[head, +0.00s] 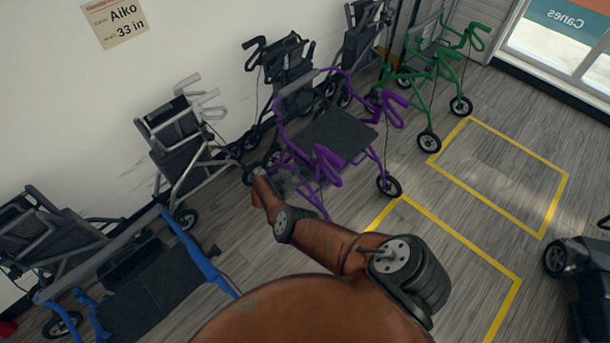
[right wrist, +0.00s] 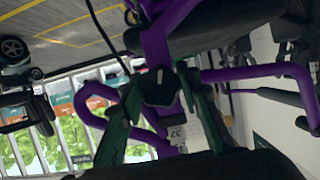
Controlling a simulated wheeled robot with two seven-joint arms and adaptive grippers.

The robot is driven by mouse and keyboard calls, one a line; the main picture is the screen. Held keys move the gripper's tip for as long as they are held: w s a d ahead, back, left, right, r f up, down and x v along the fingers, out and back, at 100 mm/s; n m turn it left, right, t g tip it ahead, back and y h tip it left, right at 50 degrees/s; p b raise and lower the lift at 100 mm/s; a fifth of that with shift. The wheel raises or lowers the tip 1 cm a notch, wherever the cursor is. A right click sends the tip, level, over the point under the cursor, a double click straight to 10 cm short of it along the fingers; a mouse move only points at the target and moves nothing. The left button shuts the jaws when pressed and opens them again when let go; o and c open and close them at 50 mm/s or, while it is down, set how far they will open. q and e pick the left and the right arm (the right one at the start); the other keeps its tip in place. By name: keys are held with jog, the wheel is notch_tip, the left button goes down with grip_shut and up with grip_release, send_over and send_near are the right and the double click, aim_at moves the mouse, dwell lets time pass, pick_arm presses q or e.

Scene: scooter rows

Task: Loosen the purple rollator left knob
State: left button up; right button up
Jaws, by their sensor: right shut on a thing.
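The purple rollator (head: 338,135) stands upright in the row, with a dark seat and purple frame. My right arm reaches to its near side, and my right gripper (head: 289,183) is low beside the frame, small and partly blended with it in the head view. In the right wrist view my right gripper (right wrist: 160,95) has its two green fingers on either side of a black knob (right wrist: 158,88) on the purple frame, and it is shut on this knob. Purple tubes (right wrist: 255,73) run around it. My left gripper is not in view.
A blue rollator (head: 185,250) and a grey one (head: 185,140) stand to the left, a green one (head: 430,80) to the right. A sign (head: 117,20) reads "Aiko, 33 in". Yellow floor outlines (head: 520,150) enclose clear floor. A dark scooter (head: 585,265) stands at the right edge.

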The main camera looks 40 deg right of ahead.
jog(key=shift+w+n, duration=0.1)
jog(key=shift+n, duration=0.2)
dwell(0.4)
jog(key=o, duration=1.2)
jog(key=shift+c, duration=0.2)
